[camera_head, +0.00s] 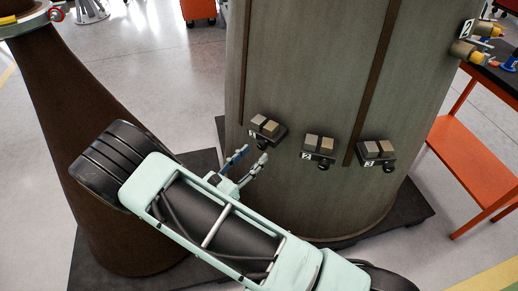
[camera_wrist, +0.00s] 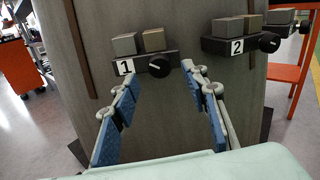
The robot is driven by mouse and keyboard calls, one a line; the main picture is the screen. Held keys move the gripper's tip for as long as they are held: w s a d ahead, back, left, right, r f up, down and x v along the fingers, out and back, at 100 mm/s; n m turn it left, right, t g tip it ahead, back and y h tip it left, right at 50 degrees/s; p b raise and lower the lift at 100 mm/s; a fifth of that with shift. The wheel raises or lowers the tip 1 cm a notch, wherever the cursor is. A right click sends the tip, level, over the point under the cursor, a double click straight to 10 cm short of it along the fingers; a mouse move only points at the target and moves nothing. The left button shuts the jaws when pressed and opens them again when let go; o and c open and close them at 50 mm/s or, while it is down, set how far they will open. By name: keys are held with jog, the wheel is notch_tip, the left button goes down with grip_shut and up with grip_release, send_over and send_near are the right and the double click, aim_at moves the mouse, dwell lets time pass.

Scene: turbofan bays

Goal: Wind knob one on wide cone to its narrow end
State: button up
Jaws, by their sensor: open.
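The wide grey, slightly tapered body (camera_head: 300,60), apparently the wide cone, carries a row of dark boxes with numbered tags. Box 1 (camera_head: 268,130) has a grey block and a tan block on top. Its black round knob (camera_wrist: 158,66) faces me in the wrist view, beside the white tag 1 (camera_wrist: 125,67). A short, roughly level white mark shows on the knob. My gripper (camera_wrist: 160,74) is open, with its blue-padded fingers apart on either side of the knob. The fingers look clear of it. In the head view the knob (camera_head: 262,144) shows just beyond the fingertips.
Box 2 (camera_head: 319,146) and box 3 (camera_head: 375,152) stand to the right with similar knobs. A brown flared cone (camera_head: 105,150) stands left, partly behind my arm. An orange cart (camera_head: 475,165) is at the right. Dark base plates lie on the floor.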

aim_at(260, 148)
jog(key=shift+x, duration=1.85)
grip_shut()
